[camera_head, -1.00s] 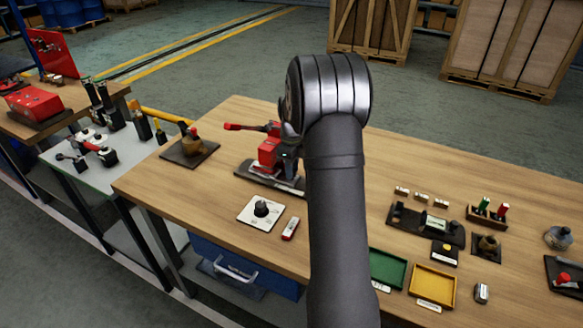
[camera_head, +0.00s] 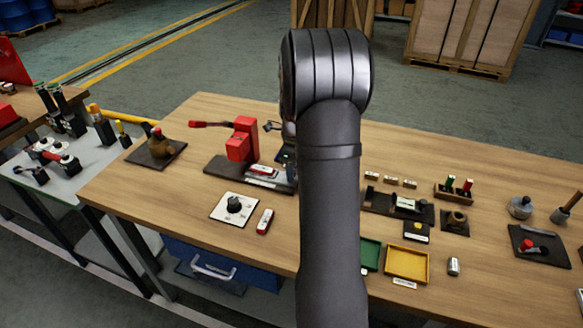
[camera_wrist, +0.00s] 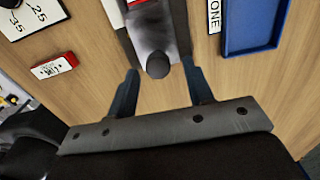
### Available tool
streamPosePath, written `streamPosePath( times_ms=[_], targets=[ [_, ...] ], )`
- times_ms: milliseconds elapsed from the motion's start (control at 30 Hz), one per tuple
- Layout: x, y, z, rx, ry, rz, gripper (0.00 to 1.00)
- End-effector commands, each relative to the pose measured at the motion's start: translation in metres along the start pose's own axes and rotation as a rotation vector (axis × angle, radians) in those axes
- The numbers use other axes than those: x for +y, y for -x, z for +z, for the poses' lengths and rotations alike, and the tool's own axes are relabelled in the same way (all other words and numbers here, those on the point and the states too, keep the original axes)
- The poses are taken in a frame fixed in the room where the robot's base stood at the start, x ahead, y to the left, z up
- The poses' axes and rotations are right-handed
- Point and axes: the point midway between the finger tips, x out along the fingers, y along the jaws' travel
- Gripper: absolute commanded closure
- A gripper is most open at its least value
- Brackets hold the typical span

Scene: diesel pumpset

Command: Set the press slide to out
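The red press (camera_head: 240,143) stands on a dark base (camera_head: 225,168) at the left-middle of the bench, with a red lever reaching left. A grey slide-like bar with a rounded dark end (camera_wrist: 157,62) shows at the top middle of the wrist view; it looks like the press slide. My gripper (camera_wrist: 160,67) is open, with one finger on each side of that rounded end. Gaps show beside the fingers, and I cannot tell any contact. In the head view my arm hides my gripper and the right end of the press base.
A white dial plate (camera_head: 222,214) and a red-and-white label piece (camera_head: 265,221) lie in front of the press. A blue tray (camera_wrist: 278,45) is at the wrist view's upper right. Green (camera_head: 371,247) and yellow (camera_head: 427,268) trays lie right of my arm.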

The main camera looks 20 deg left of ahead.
Motion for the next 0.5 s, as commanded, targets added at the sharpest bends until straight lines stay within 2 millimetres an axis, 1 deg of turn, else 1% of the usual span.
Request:
streamPosePath(
  times_ms=[200,300,367,467,500],
  targets=[
    [0.0,0.0,0.001,-0.002,0.001,0.0,0.53],
    [0.0,0.004,0.002,-0.002,0.001,-0.001,0.53],
    [0.0,0.01,0.002,-0.003,0.001,-0.002,0.53],
    [0.0,0.026,0.002,-0.003,0.001,-0.003,0.53],
    [0.0,0.035,0.002,-0.004,0.001,-0.005,0.53]
  ],
)
